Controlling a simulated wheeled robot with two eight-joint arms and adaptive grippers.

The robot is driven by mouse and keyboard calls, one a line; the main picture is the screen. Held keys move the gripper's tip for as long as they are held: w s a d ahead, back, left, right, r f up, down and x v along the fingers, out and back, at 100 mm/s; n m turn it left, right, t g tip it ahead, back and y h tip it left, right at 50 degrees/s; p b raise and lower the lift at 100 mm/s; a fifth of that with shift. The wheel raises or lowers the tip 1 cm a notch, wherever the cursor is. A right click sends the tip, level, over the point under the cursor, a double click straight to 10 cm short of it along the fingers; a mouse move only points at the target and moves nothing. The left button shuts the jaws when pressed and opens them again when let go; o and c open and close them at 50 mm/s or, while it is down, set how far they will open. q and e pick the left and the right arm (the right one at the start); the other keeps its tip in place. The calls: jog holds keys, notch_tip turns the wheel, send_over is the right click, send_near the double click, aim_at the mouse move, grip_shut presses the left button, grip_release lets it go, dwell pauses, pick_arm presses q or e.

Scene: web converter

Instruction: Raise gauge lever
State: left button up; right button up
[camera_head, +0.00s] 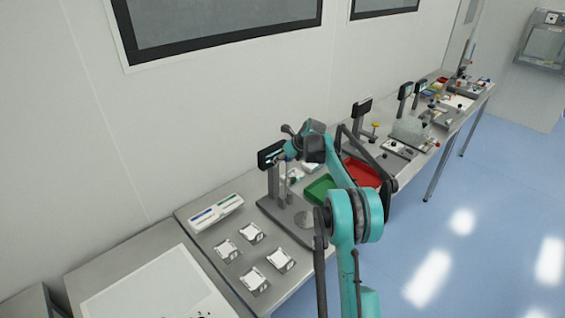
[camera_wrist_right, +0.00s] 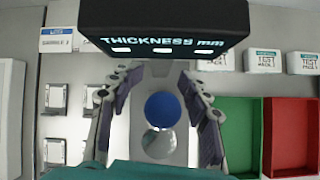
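The thickness gauge (camera_head: 268,157) stands on a grey base on the bench, and its dark display reading "THICKNESS mm" (camera_wrist_right: 163,42) fills the top of the right wrist view. A round blue knob (camera_wrist_right: 163,109), apparently the end of the gauge lever, shows below the display. A shiny round part lies just under it in the picture. My right gripper (camera_wrist_right: 158,112) is open, with a finger on each side of the knob and visible gaps to both. In the head view my right gripper (camera_head: 290,143) is beside the gauge's display, partly hiding the gauge. My left gripper is not in view.
A green tray (camera_head: 319,189) and a red tray (camera_head: 362,172) lie right of the gauge. Several white sample pieces (camera_head: 254,279) on grey holders and a white sample rack (camera_head: 215,212) lie to its left. More instruments stand farther along the bench.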

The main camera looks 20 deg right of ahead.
jog(key=shift+s+d, duration=0.1)
jog(key=v, duration=1.2)
